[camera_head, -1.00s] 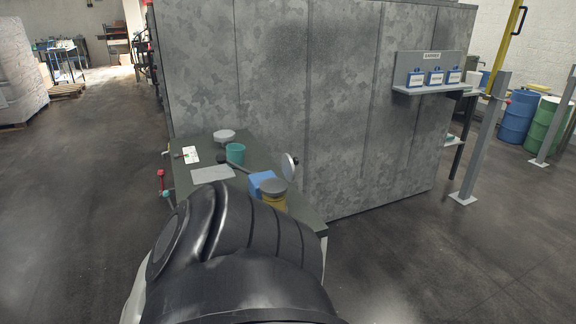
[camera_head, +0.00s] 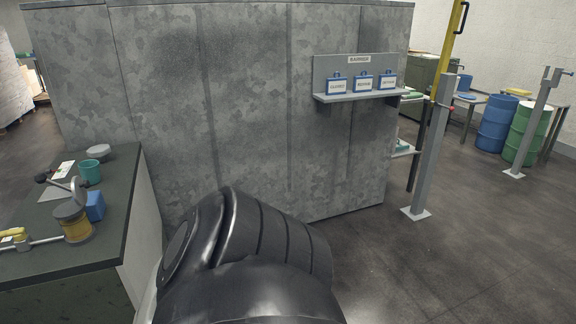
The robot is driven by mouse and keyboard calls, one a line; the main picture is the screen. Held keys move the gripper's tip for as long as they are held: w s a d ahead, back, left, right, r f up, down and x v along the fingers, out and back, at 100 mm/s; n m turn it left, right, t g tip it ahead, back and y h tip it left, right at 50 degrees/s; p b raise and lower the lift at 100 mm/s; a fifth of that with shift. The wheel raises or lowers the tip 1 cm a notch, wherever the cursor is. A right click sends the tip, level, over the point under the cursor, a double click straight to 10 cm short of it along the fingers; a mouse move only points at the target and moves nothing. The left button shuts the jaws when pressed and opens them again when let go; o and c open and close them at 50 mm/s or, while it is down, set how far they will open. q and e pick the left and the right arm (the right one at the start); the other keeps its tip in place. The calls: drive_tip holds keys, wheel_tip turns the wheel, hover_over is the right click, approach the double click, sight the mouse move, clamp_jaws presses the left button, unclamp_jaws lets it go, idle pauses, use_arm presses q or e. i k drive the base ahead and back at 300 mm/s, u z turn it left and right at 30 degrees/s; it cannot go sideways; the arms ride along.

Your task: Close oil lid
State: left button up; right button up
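A yellow oil container (camera_head: 77,229) with a grey top (camera_head: 69,209) stands on the dark green table at the left. A round grey lid (camera_head: 79,190) stands tilted up beside that top, raised rather than lying flat. Whether it is joined to the container cannot be told. Neither gripper is in view. A large black rounded part of my own body fills the lower middle of the picture, to the right of the table.
The table (camera_head: 110,240) also bears a blue box (camera_head: 95,206), a teal cup (camera_head: 90,172), a pale round dish (camera_head: 98,152) and a yellow fitting (camera_head: 14,236) with a metal rod. A grey metal wall (camera_head: 250,100) stands behind. A post (camera_head: 433,150) rises at the right; floor there is open.

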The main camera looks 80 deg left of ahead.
sight(78, 186)
drive_tip(key=u, duration=3.8)
drive_tip(key=i, duration=1)
drive_tip(key=u, duration=0.05)
drive_tip(key=k, duration=0.65)
drive_tip(key=z, duration=1.55)
drive_tip(key=i, duration=0.15)
drive_tip(key=u, duration=1.15)
